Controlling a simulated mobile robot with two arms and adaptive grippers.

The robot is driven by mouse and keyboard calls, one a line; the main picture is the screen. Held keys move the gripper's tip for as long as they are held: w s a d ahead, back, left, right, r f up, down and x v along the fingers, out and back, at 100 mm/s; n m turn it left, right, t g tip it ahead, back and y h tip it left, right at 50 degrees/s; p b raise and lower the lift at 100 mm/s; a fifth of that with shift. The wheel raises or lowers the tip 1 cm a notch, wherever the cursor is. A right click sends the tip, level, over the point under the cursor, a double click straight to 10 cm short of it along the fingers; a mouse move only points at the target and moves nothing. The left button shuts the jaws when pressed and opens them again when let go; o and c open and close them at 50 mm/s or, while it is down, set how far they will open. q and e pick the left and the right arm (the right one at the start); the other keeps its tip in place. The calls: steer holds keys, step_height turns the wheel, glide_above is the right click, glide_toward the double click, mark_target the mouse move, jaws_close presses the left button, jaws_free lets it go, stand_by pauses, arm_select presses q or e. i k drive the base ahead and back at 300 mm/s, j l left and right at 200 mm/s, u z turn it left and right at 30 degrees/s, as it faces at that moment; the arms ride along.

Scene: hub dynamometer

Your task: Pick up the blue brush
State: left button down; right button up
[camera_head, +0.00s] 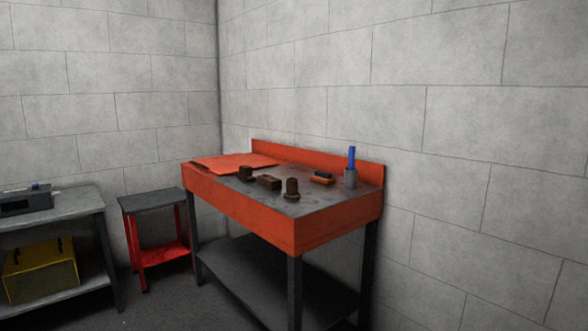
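A blue upright handle, which looks like the blue brush (351,157), stands in a small grey cup (350,179) at the right back of the orange workbench (290,232). Its lower part is hidden inside the cup. Neither of my grippers shows in the head view.
Several dark brown parts, one a flanged piece (292,189), sit on the bench top, with an orange and black item (322,178) near the cup. An orange mat (235,163) lies at the left. A red stool (152,203) and a grey table (85,213) stand further left.

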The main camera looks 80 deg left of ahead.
mark_target(352, 153)
steer(key=u, duration=2.3)
